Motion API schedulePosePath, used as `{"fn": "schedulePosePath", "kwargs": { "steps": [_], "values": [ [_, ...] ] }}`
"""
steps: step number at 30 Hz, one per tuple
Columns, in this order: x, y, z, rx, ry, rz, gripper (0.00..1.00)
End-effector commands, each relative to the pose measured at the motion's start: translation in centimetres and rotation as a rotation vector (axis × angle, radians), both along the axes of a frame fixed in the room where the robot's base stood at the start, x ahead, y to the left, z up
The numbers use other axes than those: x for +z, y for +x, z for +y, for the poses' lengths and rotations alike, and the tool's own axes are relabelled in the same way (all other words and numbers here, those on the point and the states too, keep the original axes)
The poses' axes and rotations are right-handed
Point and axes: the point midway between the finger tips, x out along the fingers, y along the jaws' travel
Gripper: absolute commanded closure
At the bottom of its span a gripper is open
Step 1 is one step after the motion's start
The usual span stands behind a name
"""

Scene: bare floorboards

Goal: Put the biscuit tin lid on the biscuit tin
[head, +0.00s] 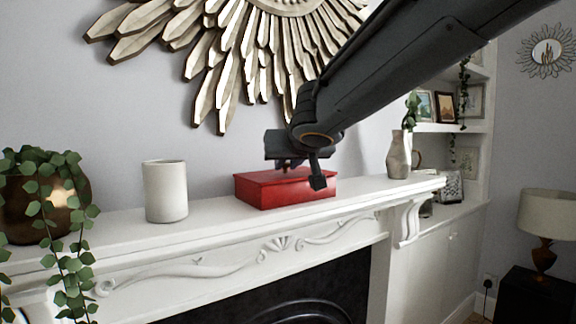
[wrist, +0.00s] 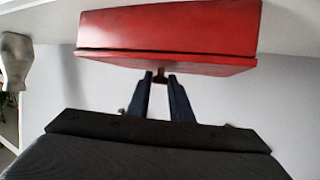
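The red biscuit tin (head: 285,194) stands on the white mantelpiece. The red biscuit tin lid (head: 268,177) lies on top of it, with its edges lined up with the tin as far as I can see. In the wrist view, which is upside down, the tin (wrist: 170,25) is at the top and the thin lid edge (wrist: 165,61) runs below it. A small brown knob (wrist: 160,76) stands out from the lid. My gripper partly hides the lid in the head view (head: 291,166).
A white cup (head: 165,191) stands left of the tin. A plant in a brass pot (head: 45,205) is at the far left. A grey vase (head: 398,157) stands at the right end of the mantelpiece (head: 215,215). A sunburst mirror hangs on the wall behind.

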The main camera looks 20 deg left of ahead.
Motion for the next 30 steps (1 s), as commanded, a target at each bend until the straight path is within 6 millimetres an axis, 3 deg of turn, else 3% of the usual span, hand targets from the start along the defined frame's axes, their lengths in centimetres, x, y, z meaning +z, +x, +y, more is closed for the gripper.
{"fn": "schedulePosePath", "kwargs": {
  "steps": [1, 3, 16, 30],
  "values": [
    [-0.1, 0.0, 0.0, -0.001, -0.002, 0.001, 0.74],
    [-0.1, 0.0, 0.0, -0.001, -0.002, 0.001, 0.62],
    [0.5, -0.7, -0.4, 0.000, 0.000, -0.002, 0.62],
    [3.7, -7.7, -3.9, 0.001, 0.002, -0.003, 0.62]
  ]
}}
